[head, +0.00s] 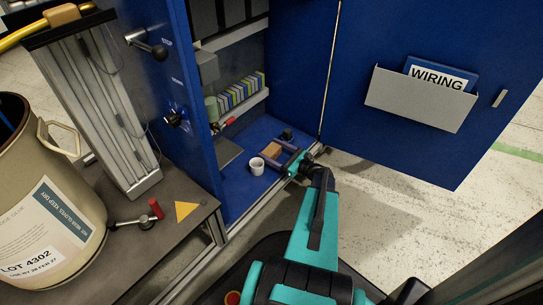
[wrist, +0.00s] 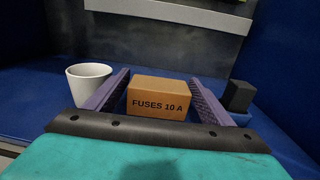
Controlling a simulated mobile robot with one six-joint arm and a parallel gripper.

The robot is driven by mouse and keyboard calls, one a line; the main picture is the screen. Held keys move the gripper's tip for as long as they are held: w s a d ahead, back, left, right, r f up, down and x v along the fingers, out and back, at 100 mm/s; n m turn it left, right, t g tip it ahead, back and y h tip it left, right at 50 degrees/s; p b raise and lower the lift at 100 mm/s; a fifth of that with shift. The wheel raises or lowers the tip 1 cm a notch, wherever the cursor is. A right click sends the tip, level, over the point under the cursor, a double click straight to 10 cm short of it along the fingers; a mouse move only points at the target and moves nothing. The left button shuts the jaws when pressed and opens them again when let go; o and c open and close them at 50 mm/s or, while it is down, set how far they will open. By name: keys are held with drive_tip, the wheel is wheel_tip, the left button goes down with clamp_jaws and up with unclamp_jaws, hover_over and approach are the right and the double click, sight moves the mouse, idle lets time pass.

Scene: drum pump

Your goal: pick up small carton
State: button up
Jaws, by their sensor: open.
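The small carton (wrist: 160,98) is a brown box printed "FUSES 10 A". It sits on the blue cabinet floor (wrist: 30,95) between the two purple fingers of my open gripper (wrist: 161,90), with a gap visible on each side in the wrist view. In the head view the carton (head: 272,151) also shows between the fingers of my gripper (head: 279,157), low inside the open blue cabinet. Its underside and far side are hidden.
A white cup (wrist: 88,84) stands just left of the left finger. A dark block (wrist: 239,95) stands just right of the right finger. The cabinet door (head: 400,60) stands open, with a wiring pocket (head: 415,100) on it. A cabinet sill (head: 245,222) runs along the front.

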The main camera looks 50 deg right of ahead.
sight(273, 150)
drive_tip(key=shift+w, duration=0.3)
drive_tip(key=shift+c, duration=0.5)
drive_tip(key=c, duration=0.8)
drive_tip(key=shift+o, duration=0.2)
drive_tip(key=shift+r, duration=0.1)
drive_tip(key=shift+r+p, duration=1.05)
drive_tip(key=shift+r, duration=0.25)
drive_tip(key=shift+s+r+p, duration=0.45)
drive_tip(key=shift+r+p, duration=0.15)
drive_tip(key=s+d+r+p, duration=0.1)
drive_tip(key=s+p, duration=0.4)
drive_tip(key=s, duration=1)
drive_tip(key=shift+d, duration=0.25)
